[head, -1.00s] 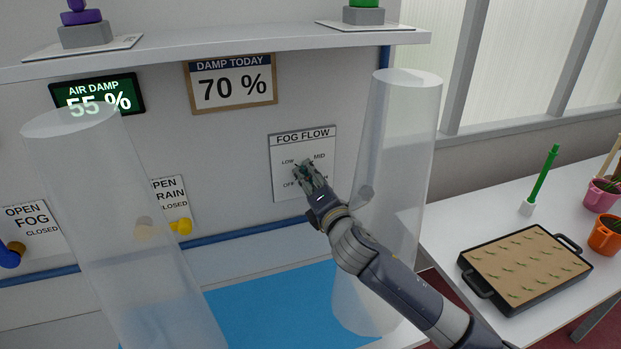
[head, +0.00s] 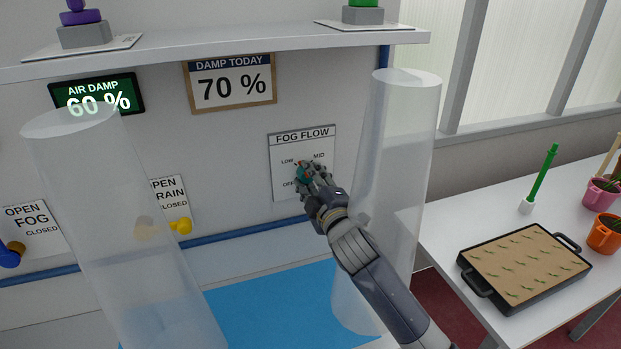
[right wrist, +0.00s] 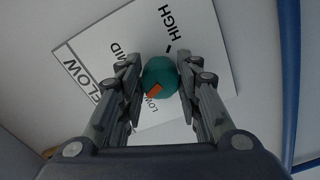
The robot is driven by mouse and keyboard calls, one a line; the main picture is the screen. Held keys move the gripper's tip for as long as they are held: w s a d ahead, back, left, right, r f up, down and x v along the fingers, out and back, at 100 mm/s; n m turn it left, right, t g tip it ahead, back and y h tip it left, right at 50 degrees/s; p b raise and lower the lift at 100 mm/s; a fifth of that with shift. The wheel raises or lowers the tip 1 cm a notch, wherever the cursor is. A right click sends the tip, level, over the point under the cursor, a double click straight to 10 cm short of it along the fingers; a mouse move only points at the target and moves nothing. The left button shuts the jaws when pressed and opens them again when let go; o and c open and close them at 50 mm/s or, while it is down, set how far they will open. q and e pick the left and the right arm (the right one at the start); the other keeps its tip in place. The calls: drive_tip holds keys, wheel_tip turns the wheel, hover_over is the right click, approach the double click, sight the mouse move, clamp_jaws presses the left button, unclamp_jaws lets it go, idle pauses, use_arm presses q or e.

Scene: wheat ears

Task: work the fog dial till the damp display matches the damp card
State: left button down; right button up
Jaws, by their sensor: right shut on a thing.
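The fog dial is a round teal knob (right wrist: 160,77) with an orange mark. In the right wrist view the mark points toward the word LOW. My right gripper (head: 305,171) is shut on the knob, with one finger on each side; it also shows in the right wrist view (right wrist: 160,80). The FOG FLOW plate (head: 316,136) carries the knob, and the gripper partly covers it. The green AIR DAMP display (head: 128,80) reads 60 %. The framed DAMP TODAY card (head: 232,101) reads 70 %. My left gripper is not in view.
Clear upright tubes stand left (head: 110,200) and right (head: 407,150), the right one beside my arm. Yellow (head: 183,227) and blue (head: 9,257) levers sit at OPEN/CLOSED signs. A shelf (head: 270,42) runs overhead. A seedling tray (head: 489,287) stands on the right table.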

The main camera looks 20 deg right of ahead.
drive_tip(key=shift+f+m, duration=0.1)
drive_tip(key=shift+m, duration=1.8)
drive_tip(key=o, duration=1)
drive_tip(key=shift+o, duration=0.2)
drive_tip(key=s, duration=1.2)
drive_tip(key=shift+d, duration=0.2)
